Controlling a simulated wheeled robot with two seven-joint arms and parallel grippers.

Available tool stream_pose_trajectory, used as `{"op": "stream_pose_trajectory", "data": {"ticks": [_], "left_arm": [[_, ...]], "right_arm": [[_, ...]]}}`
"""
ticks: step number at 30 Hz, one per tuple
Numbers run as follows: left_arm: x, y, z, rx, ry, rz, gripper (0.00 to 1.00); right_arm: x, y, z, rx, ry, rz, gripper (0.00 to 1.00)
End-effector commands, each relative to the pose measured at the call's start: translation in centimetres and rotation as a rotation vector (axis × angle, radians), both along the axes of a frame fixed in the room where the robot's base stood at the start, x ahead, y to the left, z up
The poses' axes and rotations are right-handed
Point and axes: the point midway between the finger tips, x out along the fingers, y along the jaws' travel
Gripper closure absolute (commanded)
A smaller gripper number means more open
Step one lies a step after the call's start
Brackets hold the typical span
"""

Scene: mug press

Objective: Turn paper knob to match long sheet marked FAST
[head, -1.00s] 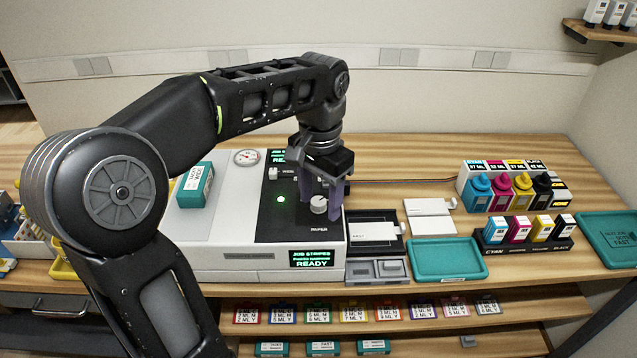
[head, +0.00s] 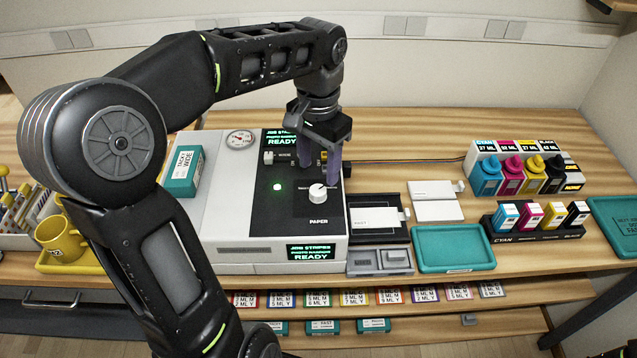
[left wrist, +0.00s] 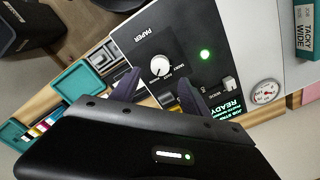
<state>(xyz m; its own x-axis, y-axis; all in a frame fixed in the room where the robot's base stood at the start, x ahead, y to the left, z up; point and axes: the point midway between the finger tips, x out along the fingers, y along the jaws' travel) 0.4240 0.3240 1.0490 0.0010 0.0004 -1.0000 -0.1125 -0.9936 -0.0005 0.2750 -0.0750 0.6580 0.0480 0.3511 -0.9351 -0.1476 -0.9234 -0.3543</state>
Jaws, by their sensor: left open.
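The white paper knob (head: 317,193) stands on the black panel of the white press (head: 228,200), above the word PAPER. In the left wrist view the knob (left wrist: 160,66) shows a dark pointer line, with small position labels beside it. My left gripper (head: 320,172) is open and empty, pointing down just behind the knob, its purple fingers apart from it. In the left wrist view the fingers (left wrist: 158,88) stand apart on the near side of the knob. A white sheet (head: 375,217) lies in the black tray right of the press; its small print is too blurred to read surely.
A teal box (head: 184,172) lies on the press by a gauge (head: 240,138). An empty teal tray (head: 453,248), ink bottles (head: 520,172) and cartridges (head: 528,217) stand to the right. A yellow mug (head: 62,242) is at left.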

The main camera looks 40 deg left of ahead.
Motion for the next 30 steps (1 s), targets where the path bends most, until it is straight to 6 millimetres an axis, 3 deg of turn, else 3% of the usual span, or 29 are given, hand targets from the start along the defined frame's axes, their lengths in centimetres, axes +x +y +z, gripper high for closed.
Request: {"op": "stream_pose_trajectory", "data": {"ticks": [12,22,30], "left_arm": [[-0.1,0.0,-5.8,-0.001,0.003,0.000,0.46],[0.0,0.0,-6.3,0.000,0.001,0.000,0.46],[0.0,0.0,-6.3,0.000,0.001,-0.001,0.67]], "right_arm": [[-0.1,0.0,0.5,-0.002,0.003,0.000,0.64],[-0.1,0.0,0.5,-0.002,0.003,0.000,0.64],[-0.1,0.0,0.5,-0.002,0.003,0.000,0.64]]}}
